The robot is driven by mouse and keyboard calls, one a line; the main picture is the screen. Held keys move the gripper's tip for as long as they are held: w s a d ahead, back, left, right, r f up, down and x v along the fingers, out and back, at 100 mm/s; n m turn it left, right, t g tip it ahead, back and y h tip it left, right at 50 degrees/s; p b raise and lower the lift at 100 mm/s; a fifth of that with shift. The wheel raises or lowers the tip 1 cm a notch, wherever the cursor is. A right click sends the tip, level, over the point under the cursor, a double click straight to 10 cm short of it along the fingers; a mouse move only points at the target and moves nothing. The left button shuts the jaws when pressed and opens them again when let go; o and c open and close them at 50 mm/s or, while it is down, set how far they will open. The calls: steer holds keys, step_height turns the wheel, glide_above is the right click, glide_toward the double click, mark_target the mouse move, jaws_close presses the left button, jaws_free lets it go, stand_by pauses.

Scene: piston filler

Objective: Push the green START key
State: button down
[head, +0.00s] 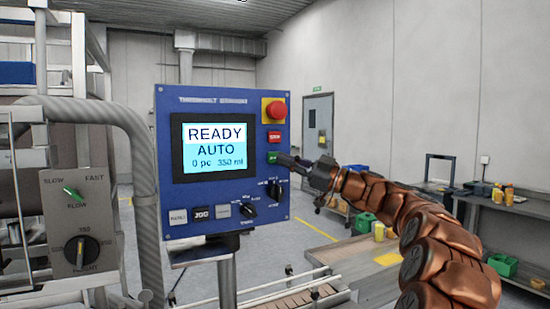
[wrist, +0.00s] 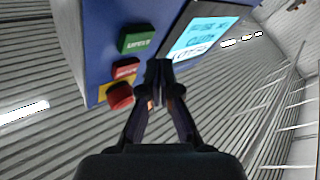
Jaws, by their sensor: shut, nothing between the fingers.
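The green START key (head: 272,157) is on the right side of the blue control panel (head: 235,110), below a red key (head: 274,137). My gripper (head: 284,160) is shut and empty, its tips close to the green key's right side in the head view. In the wrist view, the green key (wrist: 136,40) shows whole, up and left of my shut fingertips (wrist: 159,68). I cannot tell whether the tips touch the panel. The screen (head: 210,147) reads READY, AUTO, 0 pc 350 ml.
A red mushroom button (head: 275,111) on a yellow plate sits above the red key. Rotary knobs (head: 248,209) and small keys (head: 178,217) line the panel's lower part. A grey box with dials (head: 81,220) stands left. A workbench (head: 510,206) stands at the right.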

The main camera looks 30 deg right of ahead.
steer(key=shift+w, duration=0.45)
steer(key=shift+w+f+b, duration=0.1)
steer(key=shift+w+b, duration=0.15)
steer(key=shift+b, duration=0.25)
stand_by(1.0)
steer(key=shift+w+d, duration=0.1)
steer(key=shift+w, duration=0.05)
